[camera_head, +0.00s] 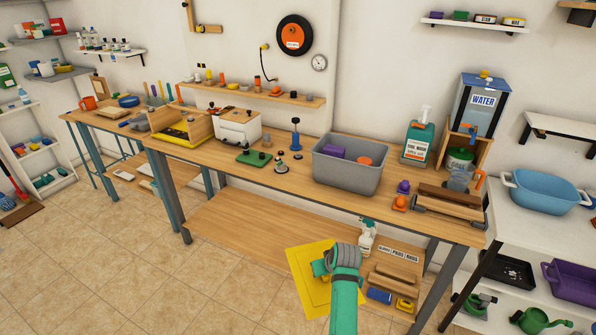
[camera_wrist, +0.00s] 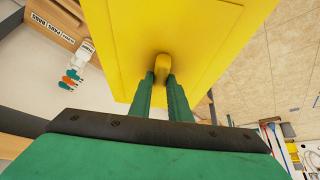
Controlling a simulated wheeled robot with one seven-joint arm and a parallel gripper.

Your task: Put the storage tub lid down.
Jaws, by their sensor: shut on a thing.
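The storage tub lid is a flat yellow panel (camera_head: 304,262) with a raised border line and a small knob. In the head view it is low in front of the bench, partly hidden behind my arm. In the wrist view the lid (camera_wrist: 205,30) fills the top middle, and its knob (camera_wrist: 162,66) sits between my two green fingers. My gripper (camera_wrist: 162,82) is shut on that knob. In the head view my gripper (camera_head: 322,268) is mostly hidden by the wrist. A grey open tub (camera_head: 345,178) holding a purple and an orange thing stands on the bench top.
The wooden workbench (camera_head: 225,162) carries a white box, a green plate, small metal pieces and a wooden wringer (camera_head: 450,204) at right. Its lower shelf (camera_head: 240,222) is bare at left; a spray bottle (camera_head: 366,238) and small blocks are at right. Tiled floor (camera_head: 130,250) is open at left.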

